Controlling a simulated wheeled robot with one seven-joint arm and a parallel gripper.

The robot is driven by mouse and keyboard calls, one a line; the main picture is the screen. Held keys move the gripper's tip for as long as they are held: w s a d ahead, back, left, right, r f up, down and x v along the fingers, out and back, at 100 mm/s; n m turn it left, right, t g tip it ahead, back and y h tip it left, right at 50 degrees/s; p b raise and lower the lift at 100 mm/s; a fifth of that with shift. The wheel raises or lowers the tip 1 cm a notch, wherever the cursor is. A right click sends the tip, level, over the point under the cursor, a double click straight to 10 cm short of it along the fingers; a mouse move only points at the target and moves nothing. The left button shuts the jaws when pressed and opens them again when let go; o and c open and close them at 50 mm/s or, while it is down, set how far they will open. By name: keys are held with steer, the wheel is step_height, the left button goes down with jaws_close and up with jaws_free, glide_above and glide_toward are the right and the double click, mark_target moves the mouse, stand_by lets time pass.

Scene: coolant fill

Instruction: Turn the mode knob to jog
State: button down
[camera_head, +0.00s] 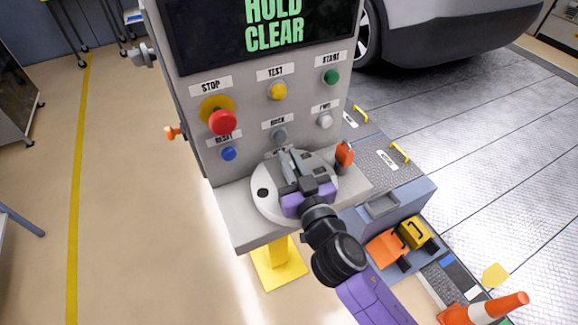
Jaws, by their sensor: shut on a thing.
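The control console (210,160) stands at the centre, with a sloping lower shelf. On that shelf is a round pale dial plate (265,207) with a dark spot at its left. My gripper (293,172), dark grey and purple, reaches over the dial from the lower right. It is shut on the mode knob at the dial's middle. The jaws hide most of the knob, so I cannot tell which mode it points to. No jog marking is readable on the dial.
Above the dial are a red stop button (223,121), yellow test button (279,91), green start button (331,76) and blue reset button (229,154). The screen (270,30) reads "HOLD CLEAR". An orange-red part (345,154) sits close right of the dial.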

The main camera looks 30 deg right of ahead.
steer(key=shift+d+f+m+g+h+b, duration=0.15)
steer(key=shift+m+h+b, duration=0.65)
steer(key=shift+b, duration=0.9)
steer(key=shift+d+f+m+g+h+b, duration=0.15)
steer(key=shift+m+g+h+b, duration=0.2)
steer(key=shift+h+b, duration=1.05)
steer(key=shift+s+r+m+b, duration=0.1)
steer(key=shift+m+b, duration=0.25)
steer(key=shift+b, duration=0.55)
steer(key=shift+r+h, duration=0.15)
steer(key=shift+h, duration=0.15)
steer(key=c, duration=1.4)
jaws_free()
steer(key=shift+c, duration=0.2)
steer(key=shift+d, duration=0.1)
steer(key=shift+s, duration=0.1)
steer(key=b+v, duration=0.2)
steer(key=v, duration=0.4)
steer(key=shift+s+a, duration=0.25)
steer(key=shift+s, duration=0.05)
steer(key=shift+s+a+r, duration=0.1)
steer(key=shift+s+a, duration=0.1)
steer(key=shift+s, duration=0.25)
